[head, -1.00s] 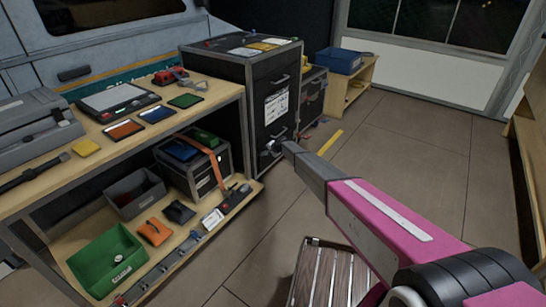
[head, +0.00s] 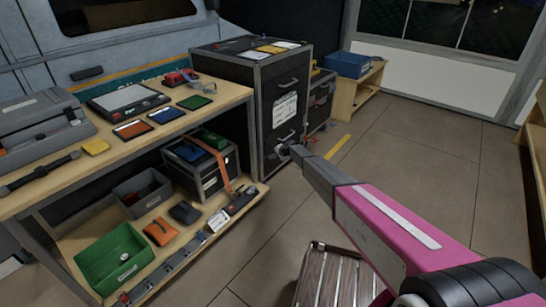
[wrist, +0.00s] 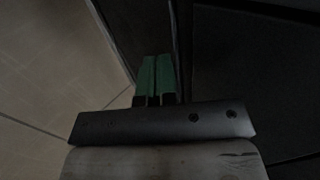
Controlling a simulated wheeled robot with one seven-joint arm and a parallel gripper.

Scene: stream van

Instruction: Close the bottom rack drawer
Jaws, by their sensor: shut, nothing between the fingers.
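The black rack (head: 257,88) stands beyond the end of the wooden bench in the head view. Its front has handles and a white paper sheet. The bottom drawer (head: 272,165) is low on this front, partly hidden by my gripper; I cannot tell how far out it sits. My gripper (head: 284,151) is at the low part of the rack front, with my pink arm reaching in from the lower right. In the wrist view its green fingers (wrist: 157,78) are together and empty, close to a dark panel; contact is unclear.
The bench (head: 225,98) on the left holds coloured cards and devices; its lower shelf carries a green bin (head: 112,258) and a black case. Floor on the right is open.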

